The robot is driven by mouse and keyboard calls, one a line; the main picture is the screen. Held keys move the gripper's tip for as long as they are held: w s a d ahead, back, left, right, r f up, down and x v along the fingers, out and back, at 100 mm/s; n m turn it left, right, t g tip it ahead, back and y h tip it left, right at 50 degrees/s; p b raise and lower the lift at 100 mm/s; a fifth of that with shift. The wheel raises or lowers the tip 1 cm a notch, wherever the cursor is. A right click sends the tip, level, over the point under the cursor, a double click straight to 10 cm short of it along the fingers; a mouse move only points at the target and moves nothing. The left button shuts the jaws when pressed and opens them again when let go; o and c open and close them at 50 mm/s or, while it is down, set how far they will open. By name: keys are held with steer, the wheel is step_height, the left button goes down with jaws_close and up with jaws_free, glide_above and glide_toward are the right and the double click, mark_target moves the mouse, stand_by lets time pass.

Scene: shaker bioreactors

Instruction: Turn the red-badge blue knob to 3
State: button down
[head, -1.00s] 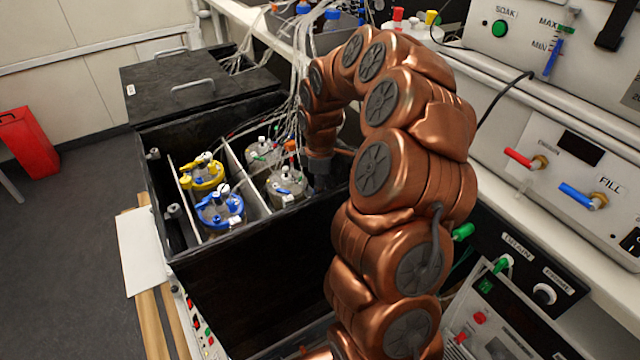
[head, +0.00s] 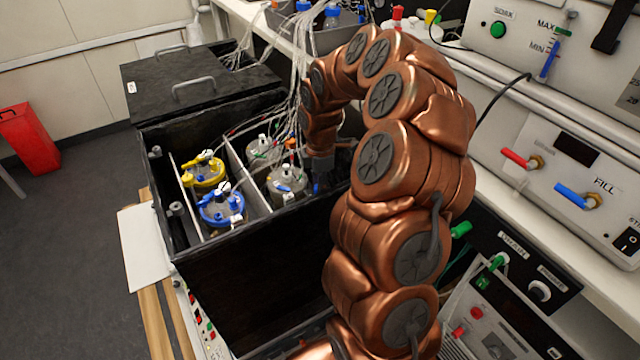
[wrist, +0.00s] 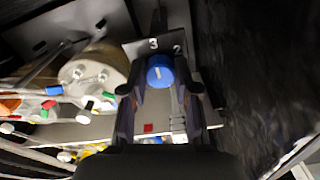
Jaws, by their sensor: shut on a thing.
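The blue knob (wrist: 160,70) shows in the wrist view, with a short white mark on its face. It sits on a grey plate (wrist: 137,48) with the numbers 3 and 2 printed above it. A small red badge (wrist: 148,128) is on the plate below the knob. The white mark points roughly up toward the numbers; I cannot tell its exact setting. My gripper (wrist: 161,80) has a dark finger on each side of the knob and is shut on it. In the head view my gripper (head: 319,178) is inside the black box, partly hidden by its wall.
The open black box (head: 270,238) holds several vessels, including a yellow-topped one (head: 204,170) and a blue-topped one (head: 222,206). Loose tubes (wrist: 40,110) lie left of my gripper. A dark wall (wrist: 260,80) stands close on the right. Instrument panels (head: 560,165) line the bench.

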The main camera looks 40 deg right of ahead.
steer(key=c, duration=0.9)
jaws_free()
steer(key=shift+o, duration=0.2)
steer(key=shift+r, duration=0.15)
step_height(320, 180, up, 12)
